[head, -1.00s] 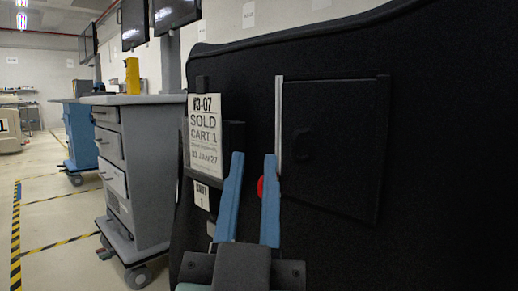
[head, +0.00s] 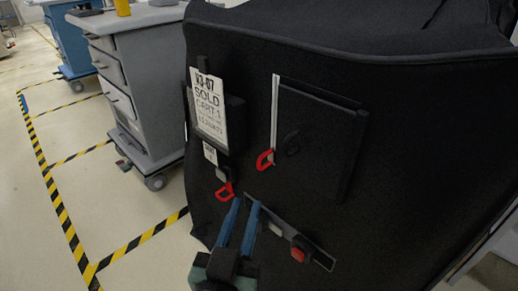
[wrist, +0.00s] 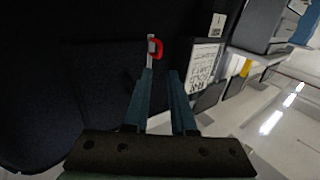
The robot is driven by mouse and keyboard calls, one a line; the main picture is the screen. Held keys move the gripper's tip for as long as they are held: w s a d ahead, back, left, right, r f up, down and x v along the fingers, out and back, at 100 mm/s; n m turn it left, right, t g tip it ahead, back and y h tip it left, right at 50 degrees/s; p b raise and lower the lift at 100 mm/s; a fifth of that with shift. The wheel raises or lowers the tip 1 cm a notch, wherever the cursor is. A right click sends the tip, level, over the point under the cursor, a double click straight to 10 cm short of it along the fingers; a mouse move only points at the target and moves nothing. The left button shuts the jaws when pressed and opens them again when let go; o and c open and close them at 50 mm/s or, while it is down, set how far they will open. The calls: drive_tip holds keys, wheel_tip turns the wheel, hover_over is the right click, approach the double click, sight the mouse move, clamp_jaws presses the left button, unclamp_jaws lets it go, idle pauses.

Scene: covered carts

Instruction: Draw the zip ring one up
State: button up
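A black cloth cover stands in front of me with a pale zip strip (head: 275,110) beside a black flap. A red ring (head: 265,159) hangs at the strip's lower end. A second red ring (head: 225,191) hangs lower left, under a small white tag (head: 210,153). My gripper (head: 245,205) is open and empty, with its blue fingertips below both rings in the head view. In the wrist view one red ring (wrist: 155,47) shows beside the pale strip, just beyond my open fingertips (wrist: 160,74) and apart from them.
A sign reading SOLD CART 1 (head: 209,107) is on the cover at left. A slot with a red button (head: 298,254) is low on the cover, right of my gripper. A grey drawer cart (head: 130,85) stands at left on open floor with striped tape.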

sight(258, 165)
drive_tip(key=w, duration=0.4)
drive_tip(key=w+d+b, duration=0.1)
drive_tip(key=w, duration=0.3)
drive_tip(key=w+d, duration=0.1)
drive_tip(key=w, duration=0.3)
drive_tip(key=shift+w+d, duration=0.2)
drive_tip(key=shift+d, duration=0.05)
clamp_jaws()
idle(1.0)
